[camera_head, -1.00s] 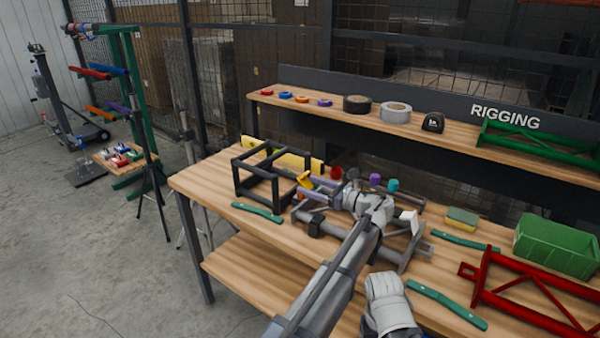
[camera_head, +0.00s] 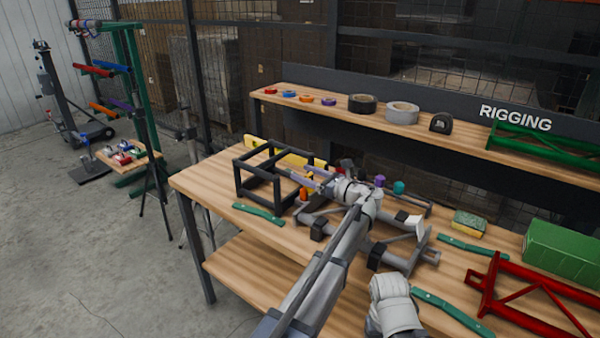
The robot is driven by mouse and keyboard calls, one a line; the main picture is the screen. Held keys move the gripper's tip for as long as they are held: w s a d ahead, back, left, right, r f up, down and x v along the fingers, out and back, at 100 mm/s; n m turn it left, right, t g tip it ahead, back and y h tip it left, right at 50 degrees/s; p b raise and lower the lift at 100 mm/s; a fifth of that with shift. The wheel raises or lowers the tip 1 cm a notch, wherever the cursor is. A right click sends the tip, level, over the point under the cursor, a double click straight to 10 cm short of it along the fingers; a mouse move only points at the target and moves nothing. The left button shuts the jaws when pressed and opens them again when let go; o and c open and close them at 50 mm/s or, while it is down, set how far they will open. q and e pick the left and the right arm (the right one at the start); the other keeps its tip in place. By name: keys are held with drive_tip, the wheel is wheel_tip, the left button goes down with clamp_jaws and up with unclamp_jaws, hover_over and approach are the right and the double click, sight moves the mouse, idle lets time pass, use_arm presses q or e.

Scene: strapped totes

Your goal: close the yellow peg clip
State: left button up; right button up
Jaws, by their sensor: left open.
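My left gripper (camera_head: 308,181) reaches over the workbench beside the right side of a black open cube frame (camera_head: 262,184). Its fingers point left and are small in this view. I cannot clearly make out the yellow peg clip; the gripper and frame crowd that spot. A small orange piece (camera_head: 303,194) stands just below the fingertips. Another forearm link of mine (camera_head: 392,302) shows at the bottom, with its gripper out of view.
Grey strapped frame parts lie under and right of my left arm. Green strips (camera_head: 258,212), a sponge (camera_head: 470,222), a green bin (camera_head: 563,250) and a red truss (camera_head: 490,290) are on the bench. Tape rolls (camera_head: 402,112) sit on the shelf behind. The bench's left front corner is clear.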

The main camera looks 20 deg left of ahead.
use_arm(q)
drive_tip(key=shift+x, duration=1.05)
clamp_jaws()
